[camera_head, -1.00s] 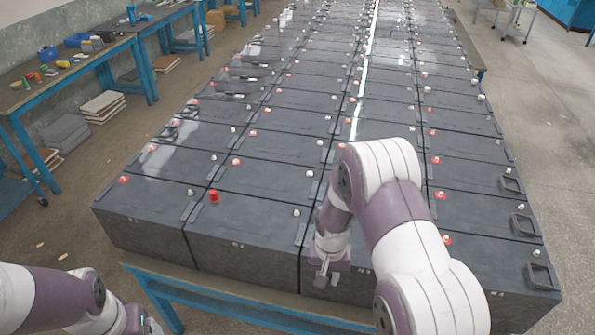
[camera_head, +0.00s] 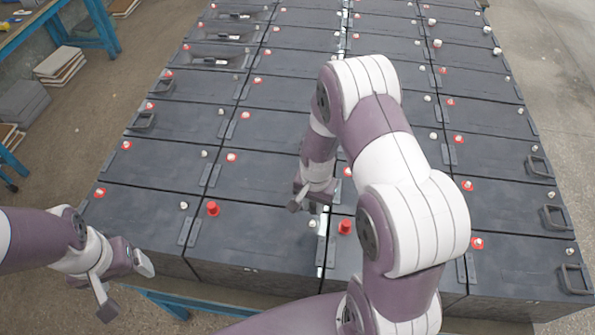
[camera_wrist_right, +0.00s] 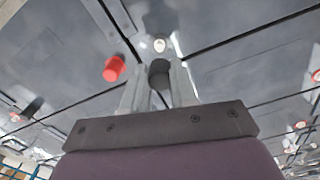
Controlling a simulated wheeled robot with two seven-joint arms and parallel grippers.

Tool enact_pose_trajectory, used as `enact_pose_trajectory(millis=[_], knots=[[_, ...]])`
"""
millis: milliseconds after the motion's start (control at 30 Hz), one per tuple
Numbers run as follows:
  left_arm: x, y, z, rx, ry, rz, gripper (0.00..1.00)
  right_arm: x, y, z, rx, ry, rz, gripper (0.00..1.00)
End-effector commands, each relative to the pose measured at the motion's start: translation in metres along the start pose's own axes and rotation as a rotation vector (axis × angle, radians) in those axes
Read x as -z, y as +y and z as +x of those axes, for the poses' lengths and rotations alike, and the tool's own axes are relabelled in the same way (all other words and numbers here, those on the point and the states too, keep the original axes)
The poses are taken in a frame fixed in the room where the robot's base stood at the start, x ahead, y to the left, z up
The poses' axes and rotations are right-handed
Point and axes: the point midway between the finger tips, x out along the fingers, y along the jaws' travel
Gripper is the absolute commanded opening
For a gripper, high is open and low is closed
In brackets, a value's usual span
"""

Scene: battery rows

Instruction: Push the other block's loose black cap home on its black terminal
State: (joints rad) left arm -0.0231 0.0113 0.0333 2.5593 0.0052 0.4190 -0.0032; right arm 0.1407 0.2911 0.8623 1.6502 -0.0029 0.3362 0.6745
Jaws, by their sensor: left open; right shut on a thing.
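My right gripper (camera_head: 308,202) is over the front battery blocks. In the right wrist view, its two fingers (camera_wrist_right: 159,88) are shut on a small dark cylinder, the black cap (camera_wrist_right: 159,76). A pale bare terminal (camera_wrist_right: 160,45) lies just beyond the cap in that view; a gap seems to separate them. This looks like the pale terminal (camera_head: 312,223) on a front block (camera_head: 260,245) in the head view. A red cap (camera_head: 213,208) stands tall on that block's other terminal. My left gripper (camera_head: 122,282) is open and empty at the front left edge.
Another tall red cap (camera_head: 345,226) stands on the neighbouring front block, close to my right arm. Rows of dark blocks with low red and pale terminals fill the bench. Side handles (camera_head: 575,279) stick out at the right. Open floor (camera_head: 550,60) lies right of the bench.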

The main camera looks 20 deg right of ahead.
Motion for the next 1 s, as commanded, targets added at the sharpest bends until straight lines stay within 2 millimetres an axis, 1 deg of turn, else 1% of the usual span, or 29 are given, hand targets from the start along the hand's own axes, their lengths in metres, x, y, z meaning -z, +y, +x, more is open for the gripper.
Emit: enact_pose_trajectory(millis=[167, 500, 567, 1000], knots=[[-0.001, 0.0, 0.006, 0.0, 0.0, 0.0, 0.8, 0.0, 0.0, 0.006, -0.001, -0.001, 0.0, 0.0], [-0.005, 0.0, 0.036, 0.0, -0.001, 0.0, 0.8, 0.0, 0.0, 0.041, -0.001, -0.001, -0.001, 0.0], [-0.005, 0.0, 0.039, 0.0, -0.001, 0.0, 0.8, 0.0, 0.0, 0.045, 0.0, -0.001, -0.001, 0.0], [-0.005, 0.0, 0.039, 0.0, 0.0, 0.0, 0.8, 0.0, 0.0, 0.045, 0.0, 0.0, -0.001, 0.0]])
